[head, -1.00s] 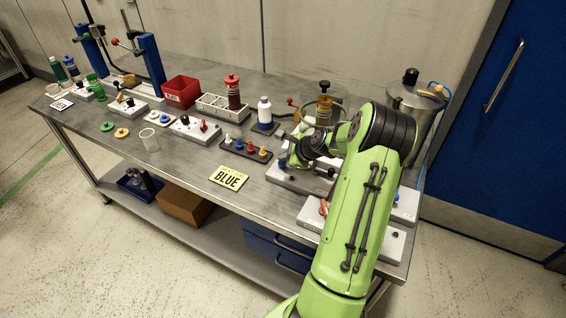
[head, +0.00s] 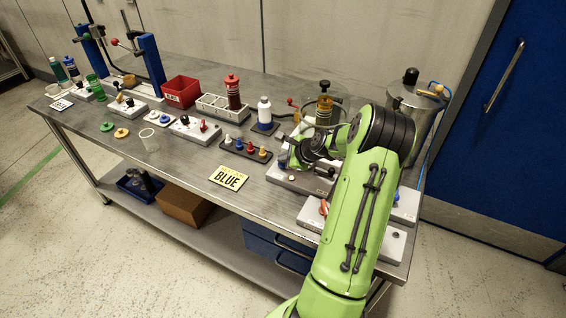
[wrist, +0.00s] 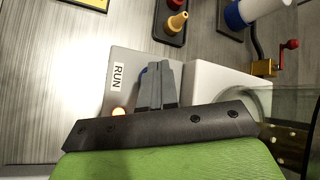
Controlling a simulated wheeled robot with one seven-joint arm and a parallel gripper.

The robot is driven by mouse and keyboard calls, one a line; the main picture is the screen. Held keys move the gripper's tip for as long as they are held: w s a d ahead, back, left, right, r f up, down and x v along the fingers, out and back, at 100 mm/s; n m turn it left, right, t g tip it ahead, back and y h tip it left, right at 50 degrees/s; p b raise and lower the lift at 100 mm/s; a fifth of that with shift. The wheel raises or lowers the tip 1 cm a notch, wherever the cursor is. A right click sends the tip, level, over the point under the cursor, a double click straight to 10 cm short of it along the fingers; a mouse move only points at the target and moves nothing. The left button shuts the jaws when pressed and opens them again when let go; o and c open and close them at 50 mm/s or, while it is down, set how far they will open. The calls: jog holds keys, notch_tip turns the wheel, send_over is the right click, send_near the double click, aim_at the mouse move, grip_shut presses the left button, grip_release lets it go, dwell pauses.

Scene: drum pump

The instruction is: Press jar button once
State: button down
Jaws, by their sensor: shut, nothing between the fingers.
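My gripper (wrist: 158,84) is shut and empty, its grey fingertips over the grey control box (wrist: 130,66) beside the RUN label (wrist: 117,76). A bit of blue shows at the fingertips; I cannot tell whether it is a button, or whether the fingers touch it. An orange-lit spot (wrist: 118,112) glows on the box near my wrist. The glass jar (wrist: 288,103) stands to the right in the wrist view. In the head view the jar (head: 324,108) stands behind my arm, and my gripper (head: 287,163) is low over the box (head: 290,182), partly hidden by the wrist.
A crank with a red knob (wrist: 290,44) is close to the jar. A tray of coloured pegs (head: 246,148) and a white bottle (head: 264,112) stand left of my gripper. A yellow BLUE sign (head: 228,178) lies at the front. A metal pot (head: 408,105) stands behind right.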

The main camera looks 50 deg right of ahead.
dwell(0.4)
jog(key=shift+r+p, duration=0.85)
jog(key=shift+p, duration=0.05)
notch_tip(320, 180, up, 5)
jog(key=p, duration=0.4)
dwell(0.5)
